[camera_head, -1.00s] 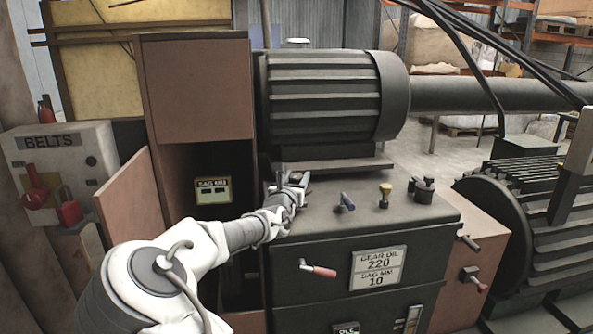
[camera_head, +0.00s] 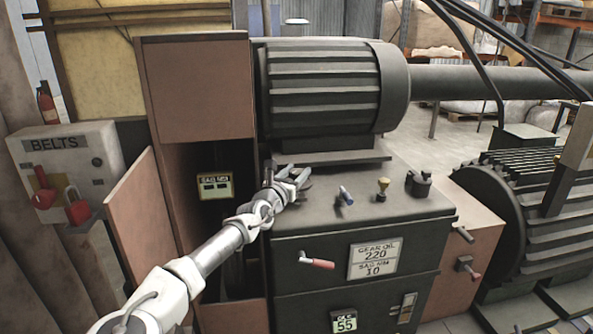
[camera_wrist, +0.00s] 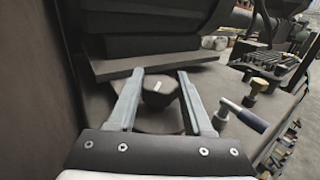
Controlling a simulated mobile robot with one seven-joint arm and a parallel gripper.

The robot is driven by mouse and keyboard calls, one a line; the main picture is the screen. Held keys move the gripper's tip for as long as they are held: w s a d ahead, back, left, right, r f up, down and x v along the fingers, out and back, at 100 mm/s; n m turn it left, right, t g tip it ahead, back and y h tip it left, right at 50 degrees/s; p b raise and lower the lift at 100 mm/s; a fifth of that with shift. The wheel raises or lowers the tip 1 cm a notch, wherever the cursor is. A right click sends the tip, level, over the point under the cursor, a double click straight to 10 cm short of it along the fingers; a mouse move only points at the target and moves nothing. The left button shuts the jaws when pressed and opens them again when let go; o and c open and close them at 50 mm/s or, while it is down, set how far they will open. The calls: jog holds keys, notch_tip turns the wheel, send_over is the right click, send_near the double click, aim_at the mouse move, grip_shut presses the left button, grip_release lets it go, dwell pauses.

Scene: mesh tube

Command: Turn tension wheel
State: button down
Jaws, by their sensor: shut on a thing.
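The tension wheel (camera_wrist: 158,121) is a dark round piece on top of the gear housing, with a dark hub and a small pale mark between my fingers in the wrist view. My gripper (camera_wrist: 160,72) has its two grey fingers either side of the hub, shut on it. In the head view my gripper (camera_head: 299,172) is at the housing's left top edge and largely hides the wheel. A yellow-rimmed sag display (camera_head: 215,186) is in the open compartment to the left; its reading is too small to read. A plate (camera_head: 374,261) reads "GEAR OIL 220" and "SAG MM 10".
A blue-handled lever (camera_head: 346,196), a brass knob (camera_head: 382,189) and a dark cap (camera_head: 418,184) stand right of my gripper. The motor (camera_head: 325,88) overhangs behind. A red-handled crank (camera_head: 318,263) is on the front. An open door (camera_head: 145,215) stands left of my arm.

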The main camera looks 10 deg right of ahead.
aim_at(299, 171)
jog(key=shift+f, duration=0.2)
jog(key=shift+c, duration=1.5)
grip_release()
jog(key=shift+d, duration=0.1)
jog(key=shift+r, duration=0.15)
jog(key=shift+r, duration=0.35)
jog(key=r, duration=0.1)
jog(key=r+p, duration=0.1)
jog(key=r, duration=0.2)
jog(key=shift+s+d+p, duration=0.1)
jog(key=shift+d+p, duration=0.15)
jog(key=shift+p, duration=0.05)
jog(key=s+d+r+p, duration=0.2)
jog(key=s+d+r, duration=0.3)
jog(key=d, duration=0.4)
jog(key=shift+s+d+r, duration=0.25)
jog(key=shift+s+r, duration=0.15)
jog(key=shift+r, duration=0.15)
